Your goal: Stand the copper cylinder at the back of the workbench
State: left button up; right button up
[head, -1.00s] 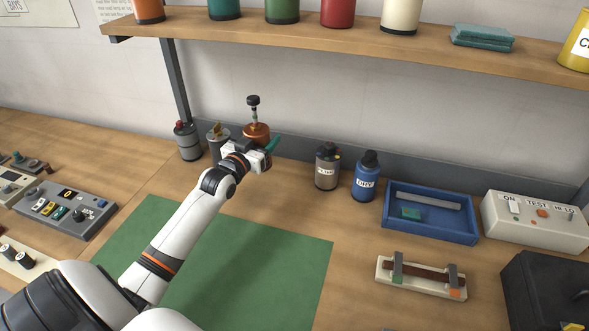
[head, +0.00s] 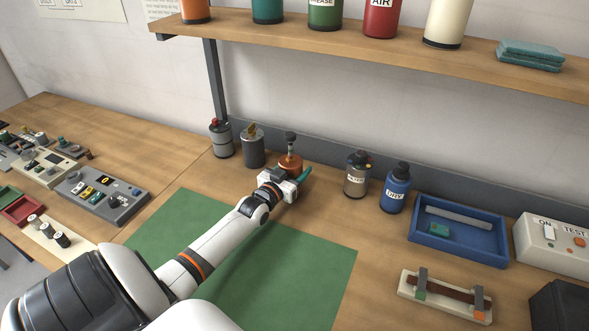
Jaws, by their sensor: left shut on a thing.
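The copper cylinder (head: 290,160), with a dark knob on a thin stem on top, is upright at the back of the workbench (head: 178,168). It sits between a dark grey can (head: 253,150) and a dark-topped bottle. My left gripper (head: 291,178) is shut on it from the front, low on its side. The gripper hides the cylinder's base, so I cannot tell whether it touches the bench. My right gripper is not in view.
A grey cylinder (head: 221,141), a dark-topped bottle (head: 357,175) and a blue bottle (head: 396,188) stand along the back. A blue tray (head: 408,236) is at right. A shelf (head: 400,50) overhangs the back. A green mat (head: 300,265) lies in front.

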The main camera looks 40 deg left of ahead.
pick_arm(q)
jog(key=o, duration=1.2)
jog(key=shift+o, duration=0.2)
jog(key=shift+r, duration=0.15)
jog(key=s, duration=0.4)
jog(key=s+d, duration=0.1)
jog(key=s, duration=0.3)
jog(key=s+b, duration=0.1)
jog(key=s, duration=0.3)
jog(key=shift+d, duration=0.4)
